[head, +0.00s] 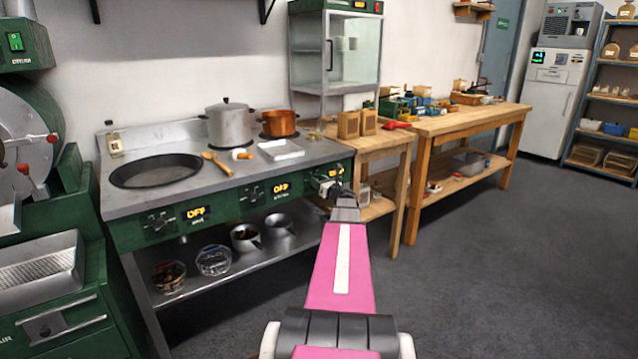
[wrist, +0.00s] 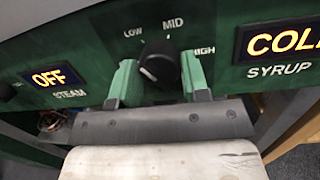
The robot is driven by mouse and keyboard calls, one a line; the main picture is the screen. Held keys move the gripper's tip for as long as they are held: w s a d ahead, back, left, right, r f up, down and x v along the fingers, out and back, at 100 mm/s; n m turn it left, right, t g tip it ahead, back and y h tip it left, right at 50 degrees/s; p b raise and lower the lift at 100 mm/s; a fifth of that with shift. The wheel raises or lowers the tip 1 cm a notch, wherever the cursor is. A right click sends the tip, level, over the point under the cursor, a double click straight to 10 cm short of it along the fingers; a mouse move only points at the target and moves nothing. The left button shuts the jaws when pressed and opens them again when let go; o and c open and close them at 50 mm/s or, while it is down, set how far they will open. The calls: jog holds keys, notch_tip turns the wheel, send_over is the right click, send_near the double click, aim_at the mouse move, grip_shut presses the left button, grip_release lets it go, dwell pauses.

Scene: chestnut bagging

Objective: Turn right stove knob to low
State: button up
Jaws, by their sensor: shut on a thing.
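The right stove knob (wrist: 158,62) is black and round, on the stove's green front panel, under the labels LOW, MID and HIGH in the wrist view. A pale mark shows on its lower left face; I cannot tell surely which label it points to. My gripper (wrist: 157,82) has its two green fingers on either side of the knob, shut on it. In the head view my gripper (head: 330,186) is at the right end of the stove (head: 125,205) and hides most of this knob. The display right of the knob (wrist: 280,40) reads COLD above SYRUP.
The display to the left (wrist: 54,78) reads OFF above STEAM. A grey pot (head: 228,125), a copper pot (head: 279,123) and a wooden spoon (head: 216,162) are on the stovetop. A wooden table (head: 372,146) stands right of the stove. The floor at right is clear.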

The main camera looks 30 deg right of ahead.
dwell(0.3)
jog(key=o, duration=0.9)
jog(key=s, duration=0.3)
jog(key=s+d+f, duration=0.1)
jog(key=s, duration=0.6)
jog(key=shift+s+d+f, duration=0.15)
jog(key=shift+s+d, duration=0.1)
jog(key=shift+s, duration=0.05)
